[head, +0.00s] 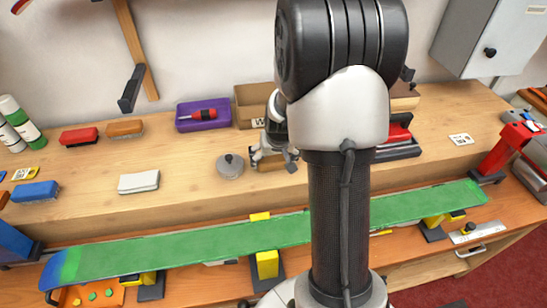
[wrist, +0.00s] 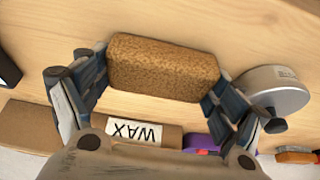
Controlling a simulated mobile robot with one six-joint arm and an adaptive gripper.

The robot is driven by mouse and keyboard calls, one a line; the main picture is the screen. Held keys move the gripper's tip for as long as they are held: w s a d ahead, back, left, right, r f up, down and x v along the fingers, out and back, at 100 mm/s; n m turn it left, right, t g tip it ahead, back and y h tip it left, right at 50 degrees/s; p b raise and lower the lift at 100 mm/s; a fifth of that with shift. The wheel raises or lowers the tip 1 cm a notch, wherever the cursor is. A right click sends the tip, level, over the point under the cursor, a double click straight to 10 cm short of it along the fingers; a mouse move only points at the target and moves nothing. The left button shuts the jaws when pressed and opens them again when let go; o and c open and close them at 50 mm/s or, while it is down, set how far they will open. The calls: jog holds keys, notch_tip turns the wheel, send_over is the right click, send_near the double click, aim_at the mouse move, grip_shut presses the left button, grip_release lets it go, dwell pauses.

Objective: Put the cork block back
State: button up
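The cork block (wrist: 165,68) is a brown speckled block, lying lengthwise between the two fingers of my gripper (wrist: 160,84) in the wrist view. A finger is against or very close to each of its ends, and the fingers look closed on it. In the head view my gripper (head: 274,158) is low over the raised wooden shelf, with the cork block (head: 271,164) partly hidden between the fingers. The block is at or just above the wood; I cannot tell which.
A round grey tin (head: 230,167) stands close to the left of my gripper. Behind are a cardboard box (head: 252,104) labelled WAX and a purple tray (head: 203,115). A white block (head: 138,182) lies farther left.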

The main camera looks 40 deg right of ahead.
jog(key=shift+o, duration=1.3)
jog(key=shift+r, duration=0.1)
jog(key=shift+r+p, duration=0.25)
jog(key=shift+p, duration=0.1)
jog(key=p+v, duration=0.4)
jog(key=v, duration=0.8)
jog(key=s+a+r+n, duration=0.1)
jog(key=s+a+r, duration=0.2)
jog(key=a+r, duration=0.3)
jog(key=s+a+r+n, duration=0.2)
jog(key=s+a+r, duration=0.15)
jog(key=a, duration=0.35)
jog(key=s+a+r+n+y, duration=0.1)
jog(key=s+a+r+n, duration=0.1)
jog(key=s+a, duration=0.5)
jog(key=s, duration=0.5)
jog(key=shift+a+r+y, duration=0.2)
jog(key=shift+a+y, duration=0.15)
jog(key=shift+y, duration=0.05)
